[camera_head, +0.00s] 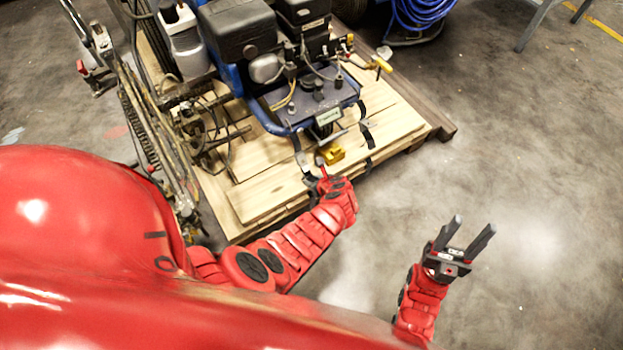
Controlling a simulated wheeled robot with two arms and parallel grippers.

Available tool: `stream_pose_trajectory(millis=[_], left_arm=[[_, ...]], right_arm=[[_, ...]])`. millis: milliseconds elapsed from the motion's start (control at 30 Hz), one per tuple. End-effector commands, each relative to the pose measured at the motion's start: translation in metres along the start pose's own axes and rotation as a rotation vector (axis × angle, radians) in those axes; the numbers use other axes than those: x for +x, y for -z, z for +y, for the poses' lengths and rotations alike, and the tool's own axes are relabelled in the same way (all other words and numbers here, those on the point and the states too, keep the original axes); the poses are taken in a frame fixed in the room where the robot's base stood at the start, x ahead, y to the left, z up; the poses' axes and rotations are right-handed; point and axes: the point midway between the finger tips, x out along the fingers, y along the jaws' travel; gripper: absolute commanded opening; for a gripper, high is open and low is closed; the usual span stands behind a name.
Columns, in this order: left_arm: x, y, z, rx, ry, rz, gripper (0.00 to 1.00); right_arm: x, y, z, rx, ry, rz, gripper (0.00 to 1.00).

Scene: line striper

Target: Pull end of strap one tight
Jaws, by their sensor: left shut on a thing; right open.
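A dark strap (304,160) hangs from the blue frame of the line striper (312,105) down toward the pallet's front edge. A second dark strap (367,135) comes down to its right. A yellow piece (333,154) sits between them. My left gripper (321,166) is at the lower part of the left strap, shut on it; the red wrist hides most of the fingers and the held end. My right gripper (467,236) is open and empty over the floor, right of the pallet.
The machine stands on a wooden pallet (262,203) with a darker beam (437,127) along its right side. Hoses and rods crowd the left side. A blue hose coil (420,14) lies at the back. The concrete floor on the right is clear.

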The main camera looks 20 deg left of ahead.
Motion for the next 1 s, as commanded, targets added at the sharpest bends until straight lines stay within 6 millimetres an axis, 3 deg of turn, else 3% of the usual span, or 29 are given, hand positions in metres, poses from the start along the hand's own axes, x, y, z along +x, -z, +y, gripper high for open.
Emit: stream_pose_trajectory(millis=[1000], left_arm=[[0.024, 0.064, 0.002, 0.002, -0.004, 0.006, 0.00]], right_arm=[[-0.042, -0.007, -0.002, 0.000, 0.000, 0.000, 0.50]])
